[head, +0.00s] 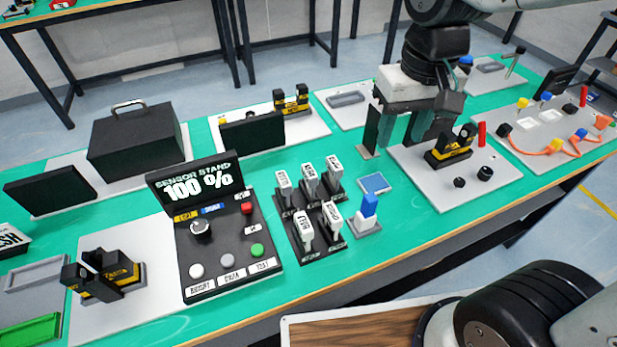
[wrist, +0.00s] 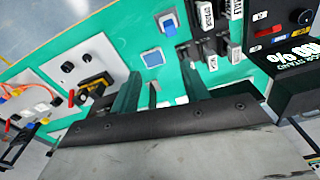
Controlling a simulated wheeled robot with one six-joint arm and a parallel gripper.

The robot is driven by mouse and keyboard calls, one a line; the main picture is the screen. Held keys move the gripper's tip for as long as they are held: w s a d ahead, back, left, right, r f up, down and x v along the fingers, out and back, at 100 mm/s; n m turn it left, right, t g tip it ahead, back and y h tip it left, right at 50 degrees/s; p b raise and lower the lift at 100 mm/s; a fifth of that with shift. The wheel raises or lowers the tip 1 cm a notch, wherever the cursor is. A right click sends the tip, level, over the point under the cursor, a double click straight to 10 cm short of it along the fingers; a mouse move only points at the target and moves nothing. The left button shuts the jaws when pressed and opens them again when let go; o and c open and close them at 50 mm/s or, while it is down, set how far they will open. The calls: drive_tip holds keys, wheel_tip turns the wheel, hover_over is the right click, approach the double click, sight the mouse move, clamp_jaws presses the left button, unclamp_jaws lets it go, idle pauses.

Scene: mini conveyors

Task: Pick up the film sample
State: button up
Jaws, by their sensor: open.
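Several upright samples with white, labelled heads stand in a black rack (head: 302,254). The front-left sample (head: 301,227) has a label that may read FILM, but the lettering is too small to be sure. In the wrist view, the white-headed samples (wrist: 207,14) show at the upper right, beyond my right-hand finger, partly hidden. My gripper (head: 395,140) is open and empty, with fingers pointing down, behind and to the right of the rack.
A blue square pad (head: 374,183) and a blue-and-white block (head: 367,212) stand right of the rack. The sensor stand (head: 216,245), showing 100 %, is left of it. A white board (head: 420,187) with a black-and-yellow fixture is at right.

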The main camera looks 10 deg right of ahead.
drive_tip(key=w+a+f+n, duration=0.1)
drive_tip(key=w+a+f, duration=0.3)
drive_tip(key=w+a, duration=0.15)
hover_over(310, 171)
drive_tip(key=shift+n+g, duration=0.4)
drive_tip(key=f, duration=0.6)
drive_tip(key=shift+s+d+f, duration=0.2)
drive_tip(key=f, duration=0.7)
drive_tip(key=shift+w+a, duration=0.2)
drive_tip(key=shift+w, duration=0.05)
drive_tip(key=shift+f, duration=0.55)
clamp_jaws()
